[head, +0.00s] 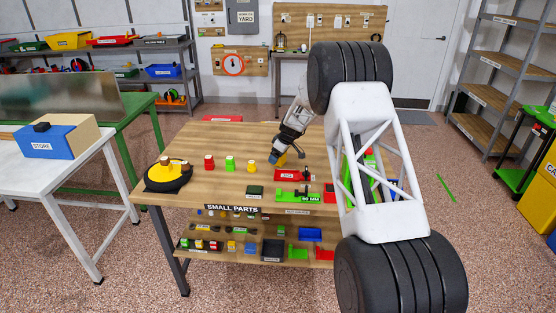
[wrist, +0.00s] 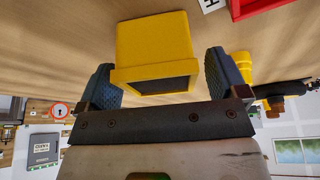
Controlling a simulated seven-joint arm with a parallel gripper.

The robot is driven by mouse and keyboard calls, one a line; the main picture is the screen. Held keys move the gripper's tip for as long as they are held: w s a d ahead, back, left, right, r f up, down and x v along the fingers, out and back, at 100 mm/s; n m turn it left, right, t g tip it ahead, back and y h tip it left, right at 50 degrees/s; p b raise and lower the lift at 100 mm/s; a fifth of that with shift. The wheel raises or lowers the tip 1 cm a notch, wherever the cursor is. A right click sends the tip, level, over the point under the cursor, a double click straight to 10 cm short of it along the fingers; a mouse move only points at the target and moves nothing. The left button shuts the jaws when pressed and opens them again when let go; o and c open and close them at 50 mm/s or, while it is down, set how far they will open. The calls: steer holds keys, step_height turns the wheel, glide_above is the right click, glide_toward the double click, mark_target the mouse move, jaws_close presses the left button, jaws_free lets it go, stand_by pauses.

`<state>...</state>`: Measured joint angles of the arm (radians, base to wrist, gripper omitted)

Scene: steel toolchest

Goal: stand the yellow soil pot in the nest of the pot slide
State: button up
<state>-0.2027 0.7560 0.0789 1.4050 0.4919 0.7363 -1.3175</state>
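The yellow soil pot (wrist: 153,45) is a tapered, square-sided pot with a dark opening. In the wrist view it is between the two fingers of my gripper (wrist: 161,80). A gap shows between the pot and the right finger; the left finger is close beside it. The fingers look open around it. In the head view my gripper (head: 279,157) is low over the table, with a bit of the yellow pot (head: 273,159) at its tip. I cannot tell surely which fixture is the pot slide; a green labelled fixture (head: 298,197) lies at the front edge. Its nest cannot be made out.
Red (head: 209,162), green (head: 230,163) and yellow (head: 251,165) small containers stand in a row left of my gripper. A round yellow-and-black stand (head: 168,176) is further left. A red fixture (head: 291,175) lies close in front. The table's back left is mostly clear.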

steer(key=c, duration=1.1)
steer(key=shift+c, duration=0.2)
steer(key=shift+r, duration=0.15)
steer(key=shift+r, duration=1.45)
steer(key=shift+s+r, duration=0.15)
steer(key=shift+r, duration=0.1)
steer(key=s+d, duration=0.1)
steer(key=s, duration=0.4)
steer(key=s+d+r, duration=0.1)
steer(key=s, duration=0.4)
steer(key=s+d, duration=0.2)
steer(key=s, duration=0.3)
steer(key=shift+s+r, duration=0.1)
steer(key=shift+r, duration=0.05)
